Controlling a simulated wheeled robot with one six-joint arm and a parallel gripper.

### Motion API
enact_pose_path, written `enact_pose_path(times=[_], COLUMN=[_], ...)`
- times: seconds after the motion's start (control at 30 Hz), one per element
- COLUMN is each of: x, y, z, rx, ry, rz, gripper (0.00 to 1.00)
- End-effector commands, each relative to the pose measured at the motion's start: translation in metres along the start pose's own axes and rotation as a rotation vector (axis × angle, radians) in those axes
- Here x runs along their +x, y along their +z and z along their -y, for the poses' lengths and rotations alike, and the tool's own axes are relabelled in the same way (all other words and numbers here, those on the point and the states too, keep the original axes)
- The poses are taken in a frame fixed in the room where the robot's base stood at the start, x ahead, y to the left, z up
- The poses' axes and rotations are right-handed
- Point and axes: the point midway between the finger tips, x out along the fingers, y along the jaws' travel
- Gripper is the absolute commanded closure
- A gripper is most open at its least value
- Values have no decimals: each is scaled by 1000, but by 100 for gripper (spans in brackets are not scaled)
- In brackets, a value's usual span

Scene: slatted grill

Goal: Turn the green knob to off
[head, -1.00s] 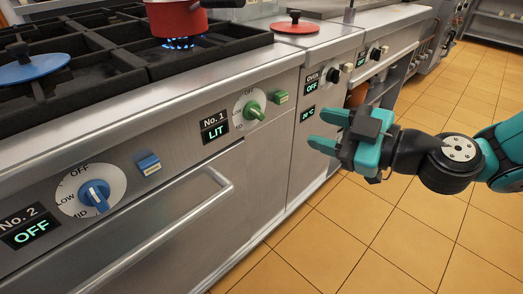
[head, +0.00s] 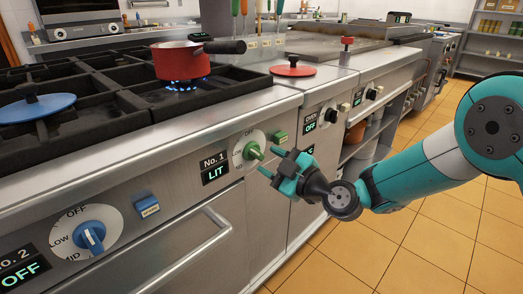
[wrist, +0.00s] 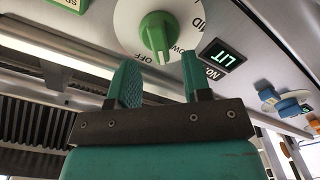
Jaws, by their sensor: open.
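The green knob (head: 253,151) sits on a white dial on the range front, beside the display (head: 215,167) reading No. 1 LIT. In the wrist view the green knob (wrist: 158,37) shows just beyond my fingertips, roughly between them, with its ridge near upright; its exact setting is hard to tell. My gripper (head: 272,164) is open and empty, close to the knob's right in the head view. In the wrist view the two green fingers of my gripper (wrist: 159,76) stand apart. Contact with the knob is not visible. A blue flame (head: 187,85) burns under the red pan (head: 182,62).
A green button (head: 281,138) is right of the knob. The blue knob (head: 89,237) of No. 2, reading OFF, is at lower left. An oven handle (head: 165,262) sticks out below. Black oven knobs (head: 331,115) are to the right. Open tiled floor (head: 430,245) lies at right.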

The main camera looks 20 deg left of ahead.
Motion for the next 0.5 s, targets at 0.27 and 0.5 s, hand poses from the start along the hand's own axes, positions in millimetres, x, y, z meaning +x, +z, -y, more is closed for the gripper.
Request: enact_pose_path(times=[0.27,0.5], x=[35,39], y=[0,0], z=[0,0], rx=[0,1], ry=[-1,0], rz=[-1,1], gripper=[55,55])
